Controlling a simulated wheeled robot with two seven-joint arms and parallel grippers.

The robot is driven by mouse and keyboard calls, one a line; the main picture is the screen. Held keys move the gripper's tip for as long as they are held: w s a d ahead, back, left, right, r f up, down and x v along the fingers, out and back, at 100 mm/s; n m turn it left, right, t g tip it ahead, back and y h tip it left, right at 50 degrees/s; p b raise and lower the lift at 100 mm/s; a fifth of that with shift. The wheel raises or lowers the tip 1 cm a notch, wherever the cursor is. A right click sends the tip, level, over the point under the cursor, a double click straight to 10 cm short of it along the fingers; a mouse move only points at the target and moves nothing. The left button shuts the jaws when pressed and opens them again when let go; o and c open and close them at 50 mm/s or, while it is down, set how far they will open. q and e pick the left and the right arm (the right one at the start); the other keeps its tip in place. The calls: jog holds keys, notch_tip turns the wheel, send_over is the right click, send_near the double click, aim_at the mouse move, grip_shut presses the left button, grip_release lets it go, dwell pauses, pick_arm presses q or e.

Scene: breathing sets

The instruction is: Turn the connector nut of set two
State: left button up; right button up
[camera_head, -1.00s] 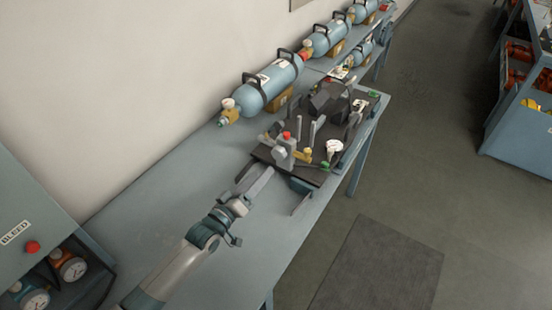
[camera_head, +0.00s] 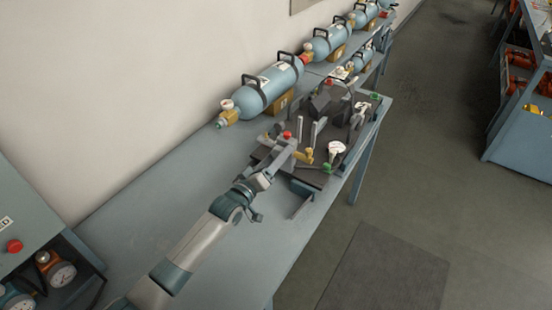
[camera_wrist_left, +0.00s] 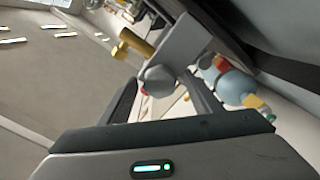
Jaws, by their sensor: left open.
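The breathing set nearest me lies on a dark board (camera_head: 313,177) on the bench; I cannot read which number it bears. It has a grey block with a red knob (camera_head: 287,134) and a brass connector (camera_head: 304,157) pointing right. My left gripper (camera_head: 278,153) is open at the near side of this block and hides part of it. In the left wrist view the brass connector (camera_wrist_left: 135,43) sticks out of the grey block (camera_wrist_left: 184,50). A grey rounded knob (camera_wrist_left: 160,79) shows between the fingers; contact cannot be told. My right gripper is out of view.
Blue cylinders (camera_head: 268,88) lie along the wall behind the board. A white round gauge (camera_head: 336,148) sits on the board's right side. A cabinet with gauges (camera_head: 61,274) stands at lower left. The near bench top (camera_head: 165,187) is clear.

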pick_arm(q)
jog(key=c, duration=1)
jog(key=shift+c, duration=0.2)
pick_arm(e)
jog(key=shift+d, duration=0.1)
pick_arm(q)
jog(key=shift+m, duration=0.3)
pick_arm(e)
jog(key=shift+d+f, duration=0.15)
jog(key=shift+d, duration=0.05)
